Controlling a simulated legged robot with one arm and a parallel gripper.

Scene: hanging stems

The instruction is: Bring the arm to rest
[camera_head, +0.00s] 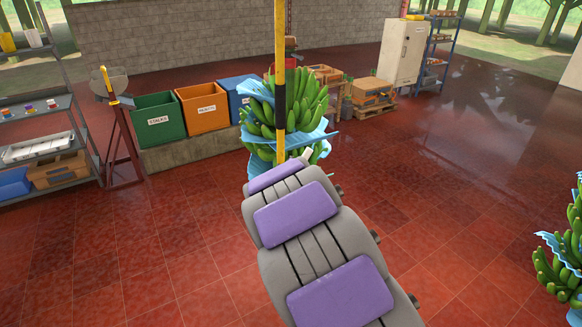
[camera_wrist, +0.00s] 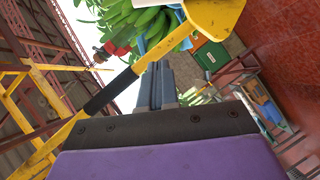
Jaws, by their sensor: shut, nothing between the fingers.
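My arm, grey with purple pads, stretches forward from the bottom of the head view towards a hanging bunch of green bananas (camera_head: 300,105) with blue sheets between its tiers. My gripper (camera_wrist: 157,68) shows in the wrist view as two dark fingers close together, shut and empty. In the head view the arm hides it. The green bananas also show just beyond the fingers in the wrist view (camera_wrist: 150,22). A yellow pole with a black band (camera_head: 280,75) stands upright in front of the bunch; in the wrist view it slants close by the fingers (camera_wrist: 100,98). I cannot tell whether it touches them.
Green (camera_head: 158,117), orange (camera_head: 203,107) and blue (camera_head: 236,92) bins stand on a low ledge behind left. A shelf rack (camera_head: 45,125) is at the left. Another banana bunch (camera_head: 570,250) hangs at the right edge. The red tiled floor is clear on both sides of my arm.

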